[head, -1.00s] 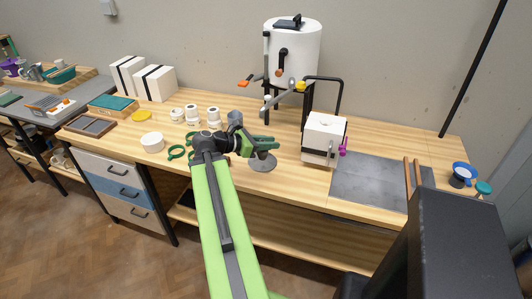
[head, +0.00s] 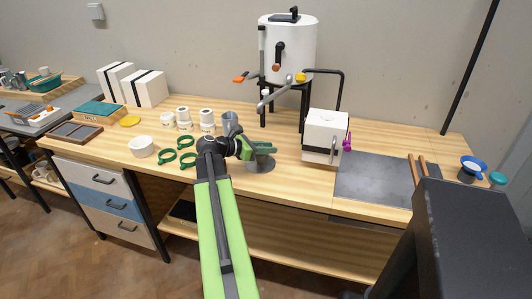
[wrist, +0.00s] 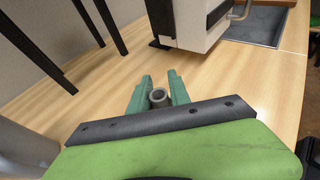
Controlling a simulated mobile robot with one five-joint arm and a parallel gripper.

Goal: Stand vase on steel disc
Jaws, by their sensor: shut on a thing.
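My gripper (head: 268,149) is shut on a small grey vase. In the wrist view, the vase's round open mouth (wrist: 158,95) shows between the green fingers. In the head view the fingers hide most of the vase. The grey steel disc (head: 261,166) lies on the bench directly below my gripper in the head view. I cannot tell whether the vase's foot touches the disc. The disc cannot be made out in the wrist view.
A grey cylinder (head: 229,119) stands just behind my gripper. White jars (head: 207,117) and green rings (head: 187,160) are to the left. A white box-shaped kiln (head: 325,135) stands close on the right, with a dark slab (head: 375,178) beyond. A white drum (head: 287,50) on legs is behind.

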